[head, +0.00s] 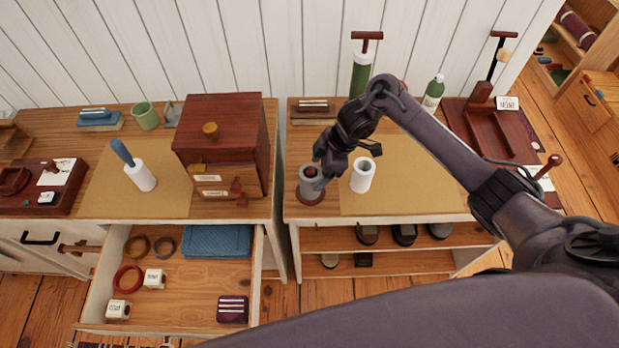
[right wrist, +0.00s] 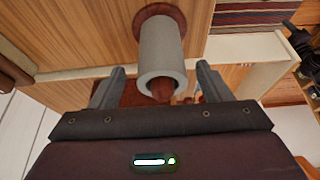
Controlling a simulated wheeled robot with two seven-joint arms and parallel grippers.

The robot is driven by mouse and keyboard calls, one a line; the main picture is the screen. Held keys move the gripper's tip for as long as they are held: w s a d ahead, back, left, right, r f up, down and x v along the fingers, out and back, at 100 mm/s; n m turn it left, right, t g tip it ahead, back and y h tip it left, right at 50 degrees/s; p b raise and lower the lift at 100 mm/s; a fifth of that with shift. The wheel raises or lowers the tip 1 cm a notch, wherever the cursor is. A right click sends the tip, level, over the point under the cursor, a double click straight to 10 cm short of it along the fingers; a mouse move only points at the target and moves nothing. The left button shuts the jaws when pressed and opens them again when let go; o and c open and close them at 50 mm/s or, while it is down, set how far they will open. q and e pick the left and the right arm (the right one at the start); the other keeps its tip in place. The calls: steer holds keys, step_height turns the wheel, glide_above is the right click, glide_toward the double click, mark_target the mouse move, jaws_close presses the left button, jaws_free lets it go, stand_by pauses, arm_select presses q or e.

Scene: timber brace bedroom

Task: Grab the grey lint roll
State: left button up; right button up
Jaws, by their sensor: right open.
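The grey lint roll (head: 310,184) stands upright on a round red-brown base with a peg, at the front left corner of the right cabinet top. My right gripper (head: 321,172) is at its upper end. In the right wrist view, the grey roll (right wrist: 161,48) reaches in between the two open fingers of my right gripper (right wrist: 160,84). A finger shows on each side, with a gap to the roll. The peg end shows inside the roll's hollow. My left gripper is not in view.
A white roll (head: 362,174) stands just right of the grey one on a tan mat (head: 410,190). A green bottle (head: 433,93) stands behind. On the left cabinet are a wooden box (head: 222,135) and a blue-handled white roller (head: 140,175). An open drawer (head: 180,292) juts out below.

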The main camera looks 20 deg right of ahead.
steer(key=p+x, duration=0.1)
steer(key=x, duration=0.4)
steer(key=shift+a+r, duration=0.1)
steer(key=shift+f, duration=0.35)
steer(key=c, duration=1)
steer(key=shift+c, duration=0.4)
